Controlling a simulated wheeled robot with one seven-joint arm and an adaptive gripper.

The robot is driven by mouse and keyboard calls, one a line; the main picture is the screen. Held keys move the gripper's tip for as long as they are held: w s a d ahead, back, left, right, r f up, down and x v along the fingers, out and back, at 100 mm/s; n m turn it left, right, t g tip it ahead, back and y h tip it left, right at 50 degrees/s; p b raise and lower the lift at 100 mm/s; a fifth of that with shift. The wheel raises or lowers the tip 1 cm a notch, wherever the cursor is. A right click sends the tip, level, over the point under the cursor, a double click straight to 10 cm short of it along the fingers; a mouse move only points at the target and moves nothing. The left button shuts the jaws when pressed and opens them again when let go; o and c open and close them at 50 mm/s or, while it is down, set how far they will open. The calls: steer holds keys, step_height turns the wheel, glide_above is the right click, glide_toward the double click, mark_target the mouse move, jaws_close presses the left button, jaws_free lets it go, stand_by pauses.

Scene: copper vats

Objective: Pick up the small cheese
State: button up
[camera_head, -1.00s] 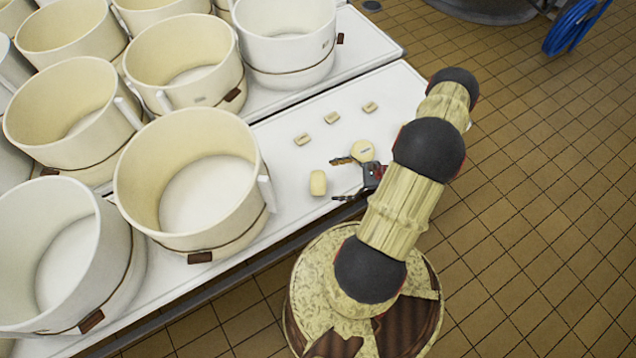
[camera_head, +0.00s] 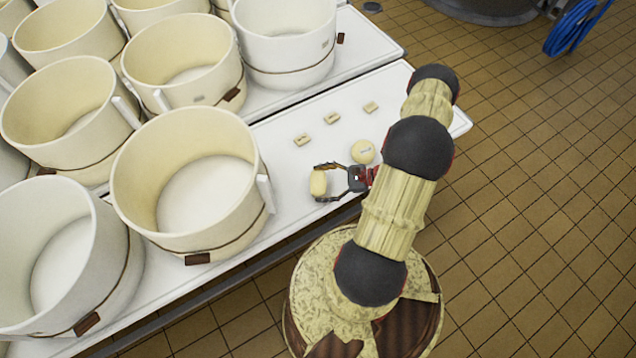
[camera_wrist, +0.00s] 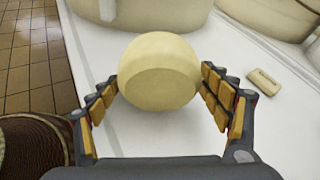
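A small pale-yellow rounded cheese (camera_head: 318,183) stands on the white table near its front edge, right of the large cream vat. My gripper (camera_head: 319,182) is open around it, with one finger on each side. In the wrist view the cheese (camera_wrist: 160,72) fills the space between the two fingertips (camera_wrist: 160,85). The fingertips are very close to its sides; I cannot tell whether they touch. A second round cheese (camera_head: 363,151) with a label lies just behind my gripper.
Three small tan blocks (camera_head: 332,118) lie farther back on the white table (camera_head: 287,150). Large cream vats (camera_head: 190,185) stand close on the left. Tiled floor (camera_head: 530,200) is open on the right.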

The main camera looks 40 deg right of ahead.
mark_target(321, 179)
steer(key=c, duration=1.3)
steer(key=shift+r, duration=0.65)
steer(key=shift+c, duration=0.2)
step_height(321, 179, up, 3)
steer(key=shift+s+f+p, duration=0.15)
steer(key=shift+p, duration=0.6)
steer(key=s+r, duration=0.1)
steer(key=r, duration=0.1)
steer(key=s+a+r+p, duration=0.2)
steer(key=s+r, duration=0.1)
steer(key=shift+a+r, duration=0.2)
steer(key=shift+r, duration=0.1)
steer(key=s+a+r+p, duration=0.2)
steer(key=s+a+r, duration=0.1)
steer(key=s+a, duration=0.2)
steer(key=s, duration=0.2)
steer(key=shift+s+r, duration=0.25)
steer(key=shift+s, duration=0.1)
